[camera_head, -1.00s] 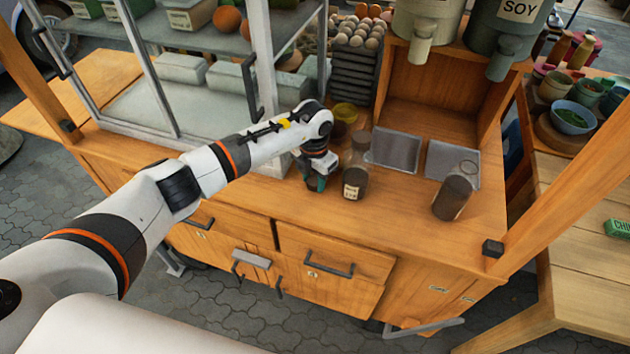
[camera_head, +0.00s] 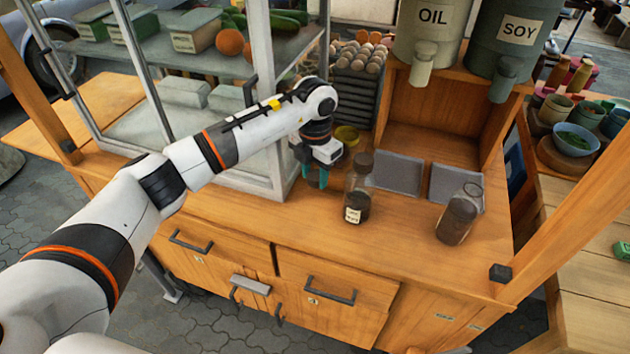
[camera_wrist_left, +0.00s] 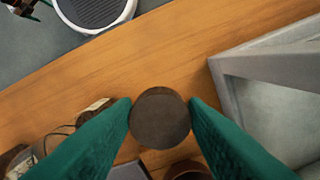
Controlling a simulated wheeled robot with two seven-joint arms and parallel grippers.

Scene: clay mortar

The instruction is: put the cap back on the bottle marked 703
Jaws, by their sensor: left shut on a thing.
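My left gripper (camera_head: 317,178) is above the wooden counter, left of the bottles. In the left wrist view its green fingers are shut on a dark brown round cap (camera_wrist_left: 160,118). In the head view the cap is hard to make out between the fingers. A clear bottle with dark contents and a pale label (camera_head: 355,200) stands upright just right of the gripper; its top looks dark, and its label is too small to read. A second bottle with dark contents (camera_head: 458,218) stands further right; its top looks clear and no label shows. My right gripper is out of view.
The glass cabinet (camera_head: 283,150) stands close left of the gripper. Two grey trays (camera_head: 398,175) lie behind the bottles. OIL (camera_head: 430,25) and SOY (camera_head: 512,40) dispensers stand above. The counter front is clear.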

